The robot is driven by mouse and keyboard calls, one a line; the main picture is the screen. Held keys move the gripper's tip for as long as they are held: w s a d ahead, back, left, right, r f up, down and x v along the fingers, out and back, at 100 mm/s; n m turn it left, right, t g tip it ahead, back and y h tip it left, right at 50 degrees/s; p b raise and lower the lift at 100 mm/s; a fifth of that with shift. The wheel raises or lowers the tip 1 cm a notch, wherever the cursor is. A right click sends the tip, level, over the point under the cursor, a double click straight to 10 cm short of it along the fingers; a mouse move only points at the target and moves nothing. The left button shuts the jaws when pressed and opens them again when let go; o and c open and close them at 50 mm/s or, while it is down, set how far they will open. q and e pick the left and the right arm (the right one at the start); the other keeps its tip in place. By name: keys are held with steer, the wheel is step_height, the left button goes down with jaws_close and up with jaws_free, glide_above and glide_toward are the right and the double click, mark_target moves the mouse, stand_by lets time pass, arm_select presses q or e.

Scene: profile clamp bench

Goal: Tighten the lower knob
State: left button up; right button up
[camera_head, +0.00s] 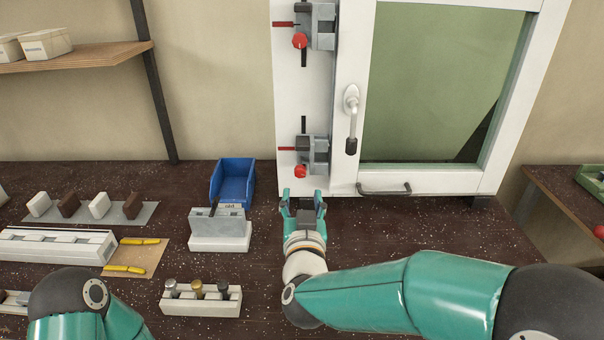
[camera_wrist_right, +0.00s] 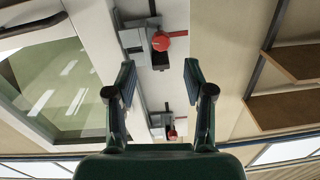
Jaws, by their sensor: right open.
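The lower knob (camera_head: 300,171) is red and sits on the lower grey clamp (camera_head: 318,155) on the white frame. In the right wrist view the nearer red knob (camera_wrist_right: 163,42) is this one, beside its grey clamp. My right gripper (camera_head: 303,197) is open and empty just below the lower knob, with its fingers pointing toward the frame. In the right wrist view my gripper (camera_wrist_right: 159,76) has its fingers spread apart, and the knob shows beyond the gap, not between the pads. My left gripper is out of view; only part of that arm shows at bottom left.
An upper clamp with a red knob (camera_head: 299,40) is higher on the frame. A window handle (camera_head: 351,118) stands to the right. A blue bin (camera_head: 233,182) and a light block holder (camera_head: 220,233) are left of my right gripper.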

mark_target(300, 175)
steer(key=w+p, duration=0.1)
steer(key=w, duration=0.7)
steer(key=shift+a, duration=0.15)
